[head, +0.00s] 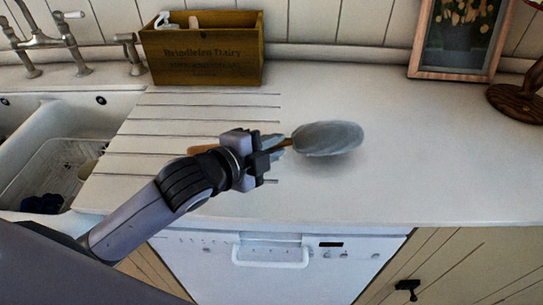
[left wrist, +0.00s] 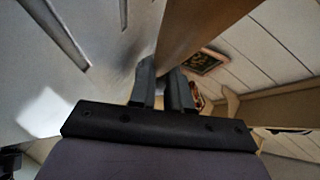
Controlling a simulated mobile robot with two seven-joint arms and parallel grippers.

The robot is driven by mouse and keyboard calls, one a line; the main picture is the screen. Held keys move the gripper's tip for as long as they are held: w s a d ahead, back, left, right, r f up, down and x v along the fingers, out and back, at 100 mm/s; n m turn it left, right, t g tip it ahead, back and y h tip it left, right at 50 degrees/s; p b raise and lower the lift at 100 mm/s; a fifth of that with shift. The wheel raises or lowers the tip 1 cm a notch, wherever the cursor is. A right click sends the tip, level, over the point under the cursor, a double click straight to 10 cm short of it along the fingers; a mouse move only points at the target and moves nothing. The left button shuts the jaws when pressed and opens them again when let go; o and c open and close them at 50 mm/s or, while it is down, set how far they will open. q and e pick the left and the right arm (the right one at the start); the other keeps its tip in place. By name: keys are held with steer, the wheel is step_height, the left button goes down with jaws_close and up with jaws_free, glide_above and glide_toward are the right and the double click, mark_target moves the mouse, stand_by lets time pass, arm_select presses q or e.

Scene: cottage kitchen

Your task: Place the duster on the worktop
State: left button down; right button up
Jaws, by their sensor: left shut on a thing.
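The duster (head: 328,138) has a grey, fluffy oval head and a wooden handle. In the head view it is over the white worktop (head: 420,165), with its head pointing right. My left gripper (head: 274,156) is shut on the duster's handle, and part of the handle shows to the left behind my wrist. I cannot tell for sure whether the duster touches the worktop. In the left wrist view the brown handle (left wrist: 200,35) runs up from the jaws (left wrist: 163,90). My right gripper is not in view.
A wooden box (head: 205,50) with bottles stands at the back left. A white sink (head: 60,150) with taps is at the left. A framed picture (head: 459,38) and a wooden stand (head: 518,98) are at the back right. The worktop right of the duster is clear.

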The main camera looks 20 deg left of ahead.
arm_select(q)
steer(key=shift+f+p, duration=0.3)
steer(key=shift+f, duration=0.95)
steer(key=c, duration=1.1)
jaws_free()
